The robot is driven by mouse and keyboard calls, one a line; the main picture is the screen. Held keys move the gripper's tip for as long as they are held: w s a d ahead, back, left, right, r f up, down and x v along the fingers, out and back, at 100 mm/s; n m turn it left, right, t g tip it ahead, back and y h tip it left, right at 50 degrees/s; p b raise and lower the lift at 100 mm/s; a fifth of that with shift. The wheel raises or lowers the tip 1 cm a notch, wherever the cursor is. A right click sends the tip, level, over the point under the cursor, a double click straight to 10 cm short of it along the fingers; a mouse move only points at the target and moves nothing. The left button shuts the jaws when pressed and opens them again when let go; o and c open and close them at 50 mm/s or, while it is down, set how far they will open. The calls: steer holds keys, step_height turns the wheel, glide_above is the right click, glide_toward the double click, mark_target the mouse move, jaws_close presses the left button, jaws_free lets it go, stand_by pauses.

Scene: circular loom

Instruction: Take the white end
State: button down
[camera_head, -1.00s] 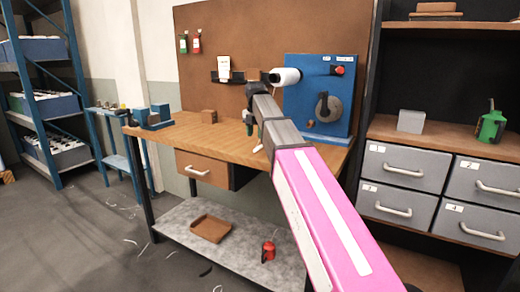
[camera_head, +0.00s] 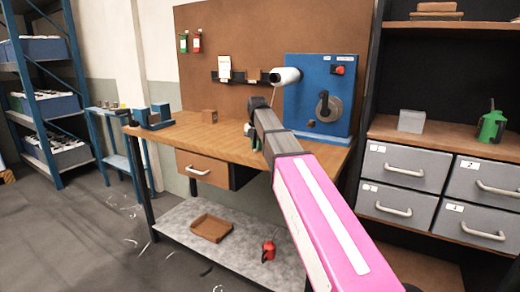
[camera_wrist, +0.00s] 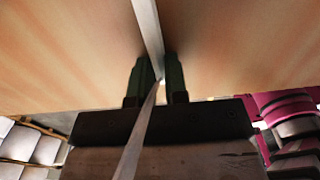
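The white spool (camera_head: 285,76) sticks out from the blue board at the back of the workbench. A thin white strand (camera_head: 272,97) runs down from it behind my arm. My gripper (camera_head: 250,131) is above the bench top, mostly hidden by my arm in the head view. In the wrist view its two dark green fingers (camera_wrist: 159,66) stand close together. The white end (camera_wrist: 148,22) passes between them and bends there, with a length trailing back past the palm (camera_wrist: 140,130). The fingers appear shut on it.
The wooden bench top (camera_head: 215,138) lies below my gripper. Grey drawers (camera_head: 402,168) stand on the right.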

stand_by(0.4)
steer(key=shift+r, duration=0.5)
steer(key=r, duration=0.3)
steer(key=shift+s+a+r, duration=0.25)
steer(key=shift+s+r, duration=0.05)
steer(key=shift+s, duration=0.05)
steer(key=s+a+r, duration=0.6)
steer(key=s, duration=0.2)
steer(key=shift+s+a+r, duration=0.2)
steer(key=shift+s+a, duration=0.05)
steer(key=shift+a, duration=0.1)
